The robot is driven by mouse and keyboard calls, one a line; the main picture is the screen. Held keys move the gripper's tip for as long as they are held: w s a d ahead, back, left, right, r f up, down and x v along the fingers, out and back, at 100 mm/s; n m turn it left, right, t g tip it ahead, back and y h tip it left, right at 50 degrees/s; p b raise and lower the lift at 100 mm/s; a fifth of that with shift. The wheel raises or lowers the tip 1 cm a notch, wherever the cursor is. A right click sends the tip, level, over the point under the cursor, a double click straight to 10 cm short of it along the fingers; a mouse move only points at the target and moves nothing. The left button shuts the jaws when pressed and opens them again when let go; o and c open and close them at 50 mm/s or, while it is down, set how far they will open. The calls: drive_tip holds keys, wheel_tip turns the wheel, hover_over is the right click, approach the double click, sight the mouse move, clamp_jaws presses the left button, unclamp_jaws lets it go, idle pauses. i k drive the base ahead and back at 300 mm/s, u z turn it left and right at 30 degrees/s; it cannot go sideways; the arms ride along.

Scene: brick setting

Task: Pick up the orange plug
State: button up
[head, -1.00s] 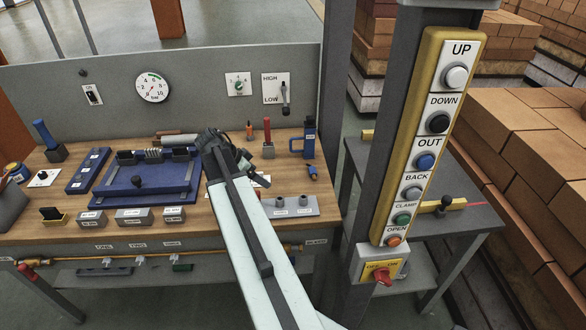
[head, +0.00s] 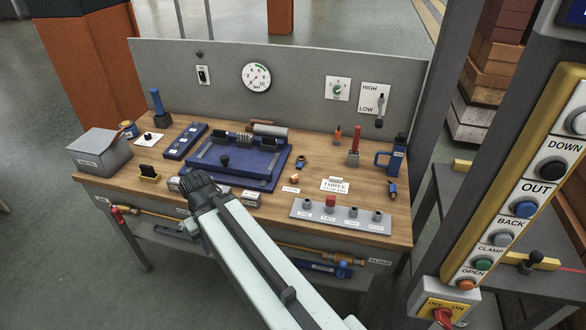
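A small orange piece, likely the orange plug (head: 295,179), lies on the wooden bench top, right of the blue fixture and just behind a small white label (head: 291,190). It is too small to make out its shape. My gripper (head: 197,184) is dark and seen from behind, at the bench's front edge before the blue fixture (head: 232,180). It is left of the orange piece and apart from it. Its fingertips are hidden or too small, so I cannot tell whether it is open or holds anything.
A grey socket strip (head: 345,215) with several posts, one red-topped, lies at the front right. A card reading THREE (head: 335,185) is behind it. A blue tool (head: 391,158) and a red-handled item (head: 353,146) stand behind. A button panel (head: 520,205) rises at the right.

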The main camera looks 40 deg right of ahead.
sight(338, 132)
drive_tip(key=z, duration=0.45)
drive_tip(key=k, duration=1.3)
drive_tip(key=u, duration=0.05)
drive_tip(key=i, duration=1.85)
drive_tip(key=z, duration=0.8)
